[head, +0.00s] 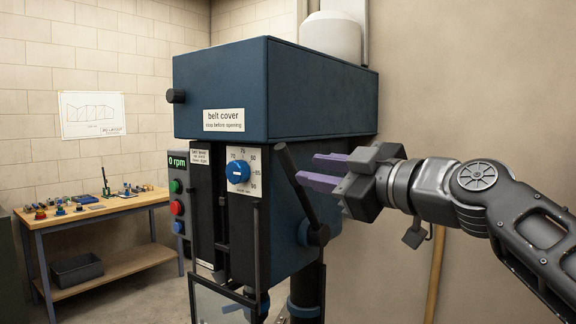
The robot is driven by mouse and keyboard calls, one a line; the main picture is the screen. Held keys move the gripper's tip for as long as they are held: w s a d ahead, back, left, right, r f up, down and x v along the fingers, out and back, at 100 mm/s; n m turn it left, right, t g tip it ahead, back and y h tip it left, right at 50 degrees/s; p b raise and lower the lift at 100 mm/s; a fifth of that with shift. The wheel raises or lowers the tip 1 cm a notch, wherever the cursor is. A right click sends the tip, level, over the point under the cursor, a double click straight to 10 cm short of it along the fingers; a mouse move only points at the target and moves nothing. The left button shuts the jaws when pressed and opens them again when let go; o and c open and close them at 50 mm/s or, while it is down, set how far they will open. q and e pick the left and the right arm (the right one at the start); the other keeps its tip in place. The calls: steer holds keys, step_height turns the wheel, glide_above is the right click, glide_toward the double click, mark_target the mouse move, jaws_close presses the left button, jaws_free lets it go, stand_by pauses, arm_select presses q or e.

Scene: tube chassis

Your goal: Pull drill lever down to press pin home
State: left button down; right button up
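The drill press (285,95) fills the middle of the head view, with a blue belt cover on top. Its black lever (302,190) slants from a hub at lower right up to a knob at upper left. My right gripper (307,169) comes in from the right. Its two purple fingers are apart, with nothing seen between them. The fingertips point left at the upper part of the lever, just right of it. The lower fingertip looks very close to the lever; I cannot tell whether they touch. I see no pin. My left gripper is out of view.
A clear guard (222,302) hangs below. A wooden workbench (118,208) with small parts stands at left. A bare wall is behind my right arm.

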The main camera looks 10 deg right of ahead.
mark_target(293, 165)
steer(key=p+x, duration=0.3)
steer(key=x, duration=0.3)
steer(key=shift+w+a+r, duration=0.15)
steer(key=shift+w+a, duration=0.05)
steer(key=shift+w, duration=0.1)
steer(key=shift+w+a, duration=0.15)
steer(key=shift+w, duration=0.2)
steer(key=shift+c, duration=0.3)
jaws_close()
stand_by(0.5)
